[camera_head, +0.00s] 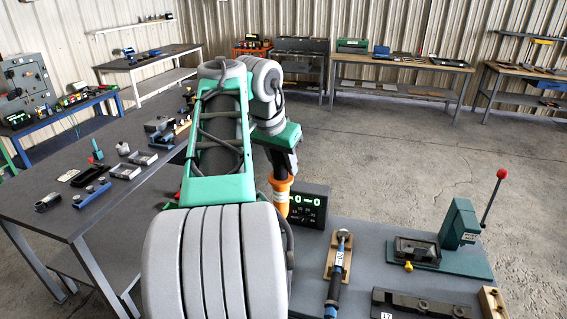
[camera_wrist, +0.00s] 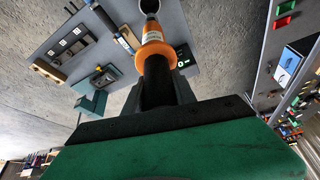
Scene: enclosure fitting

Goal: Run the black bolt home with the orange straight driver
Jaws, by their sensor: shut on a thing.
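My gripper (camera_wrist: 158,92) is shut on the black grip of the orange straight driver (camera_wrist: 155,48) in the wrist view. The driver's orange body extends beyond the fingers and ends in a pale tip section. In the head view my gripper (camera_head: 283,165) is partly hidden by my arm, and the orange driver (camera_head: 280,197) hangs down from it beside the display box. The driver's lower end is hidden there. I cannot make out the black bolt in either view. A dark rectangular enclosure (camera_head: 417,248) sits on the green fixture at the right of the bench.
A display box (camera_head: 310,203) stands close to the driver. Another driver (camera_head: 338,275) lies on a wooden holder. A green stand with a red-knobbed lever (camera_head: 491,205) rises at the right. A dark bar (camera_head: 425,307) and wooden block (camera_head: 492,303) lie at the front.

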